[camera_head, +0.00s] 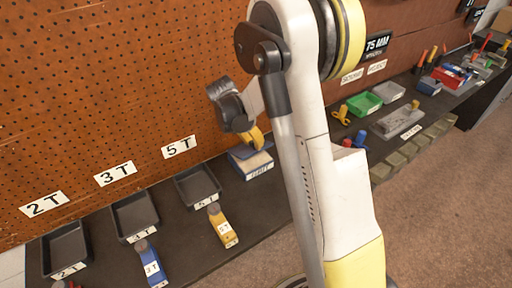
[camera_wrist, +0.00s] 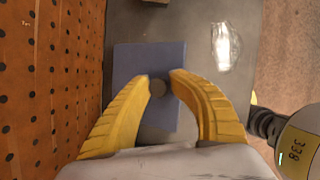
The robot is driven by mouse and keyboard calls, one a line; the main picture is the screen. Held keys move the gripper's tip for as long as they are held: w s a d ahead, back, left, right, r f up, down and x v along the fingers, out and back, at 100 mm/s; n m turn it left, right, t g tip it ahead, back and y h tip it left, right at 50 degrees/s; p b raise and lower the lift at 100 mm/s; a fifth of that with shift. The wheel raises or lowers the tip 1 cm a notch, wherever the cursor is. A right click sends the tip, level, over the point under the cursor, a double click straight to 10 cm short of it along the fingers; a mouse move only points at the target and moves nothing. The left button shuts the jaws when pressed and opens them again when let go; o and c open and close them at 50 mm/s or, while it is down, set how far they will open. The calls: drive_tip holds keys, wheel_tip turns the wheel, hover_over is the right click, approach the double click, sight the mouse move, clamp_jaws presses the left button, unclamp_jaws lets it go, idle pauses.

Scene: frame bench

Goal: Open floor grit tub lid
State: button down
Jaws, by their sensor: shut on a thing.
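The grit tub (camera_head: 259,171) stands on the dark bench against the orange pegboard, with a white "GRIT" label on its front. Its blue square lid (camera_wrist: 135,62) fills the middle of the wrist view, with a small round grey knob (camera_wrist: 157,88) on it. My gripper (camera_wrist: 162,82) has its two yellow fingers closed on either side of the knob. In the head view my gripper (camera_head: 254,138) is over the tub. A pale tan surface shows below the gripper there. I cannot tell how far the lid is apart from the tub.
Several dark trays (camera_head: 135,212) marked 2T, 3T and 5T lie to the left, with blue and yellow tagged tools before them. A green bin (camera_head: 364,104) and a grey plate (camera_head: 397,121) lie to the right. The pegboard (camera_wrist: 38,80) is close beside my gripper.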

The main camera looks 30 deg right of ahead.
sight(246, 145)
drive_tip(key=w+r, duration=0.1)
drive_tip(key=w+r+p, duration=0.1)
drive_tip(key=w, duration=0.1)
drive_tip(key=shift+a+r, duration=0.1)
drive_tip(key=shift+r, duration=0.15)
drive_tip(key=shift+w+r, duration=0.35)
drive_tip(key=shift+w, duration=0.55)
drive_tip(key=shift+w+a+r+p, duration=0.15)
drive_tip(key=shift+w+p, duration=0.15)
drive_tip(key=shift+w, duration=0.45)
drive_tip(key=c, duration=1.3)
unclamp_jaws()
drive_tip(key=shift+w, duration=0.1)
drive_tip(key=shift+o, duration=0.5)
drive_tip(key=shift+w+a+f, duration=0.15)
drive_tip(key=shift+a+f, duration=0.05)
drive_tip(key=shift+d+r, duration=0.1)
drive_tip(key=shift+d, duration=0.1)
